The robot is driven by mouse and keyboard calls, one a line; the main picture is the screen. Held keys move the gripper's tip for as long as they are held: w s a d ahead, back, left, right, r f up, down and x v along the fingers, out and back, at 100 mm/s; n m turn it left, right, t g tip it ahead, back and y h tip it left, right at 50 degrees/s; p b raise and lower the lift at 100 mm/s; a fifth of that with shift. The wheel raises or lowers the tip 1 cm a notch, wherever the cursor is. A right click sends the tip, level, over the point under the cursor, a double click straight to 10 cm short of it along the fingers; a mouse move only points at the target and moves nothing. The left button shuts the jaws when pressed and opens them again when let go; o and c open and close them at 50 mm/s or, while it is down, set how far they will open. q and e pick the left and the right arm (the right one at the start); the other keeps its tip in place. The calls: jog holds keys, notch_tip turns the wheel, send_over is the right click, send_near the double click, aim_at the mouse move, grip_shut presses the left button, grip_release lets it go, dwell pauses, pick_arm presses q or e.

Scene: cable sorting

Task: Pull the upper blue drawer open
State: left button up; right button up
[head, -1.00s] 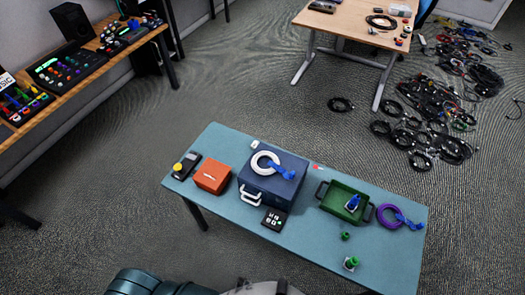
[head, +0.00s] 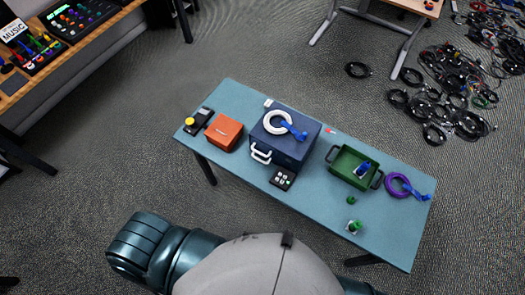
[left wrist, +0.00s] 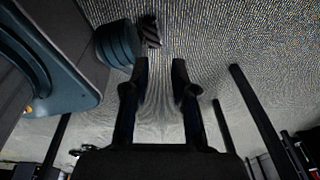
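The dark blue drawer box (head: 299,153) stands on the blue-green table (head: 225,95) in the head view. Two white handles (head: 261,152) sit one above the other on its front, which faces lower left. Both drawers look closed. A white coiled cable (head: 277,122) with a blue connector (head: 297,132) lies on top of the box. My left gripper (left wrist: 160,65) shows in the left wrist view with its two dark fingers apart and only floor between them. It is not in the head view, away from the box. My right gripper is in neither view.
On the table are an orange box (head: 224,132), a dark keypad (head: 283,178), a green tray (head: 336,168) and a purple cable (head: 396,185). A green connector (head: 353,227) lies near the front edge. Open floor lies before the table; my body fills the lower middle.

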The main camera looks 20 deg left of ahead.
pick_arm(q)
jog(key=w+a+r+m+t+b, duration=0.1)
jog(key=w+r+m+t, duration=0.25)
jog(key=w, duration=0.65)
jog(key=m+t+h+b, duration=0.35)
jog(key=m+t, duration=0.65)
jog(key=m, duration=0.4)
send_near(262, 154)
jog(key=f+v, duration=0.1)
jog(key=v, duration=0.6)
jog(key=x, duration=1.7)
jog(key=shift+r, duration=0.15)
grip_shut()
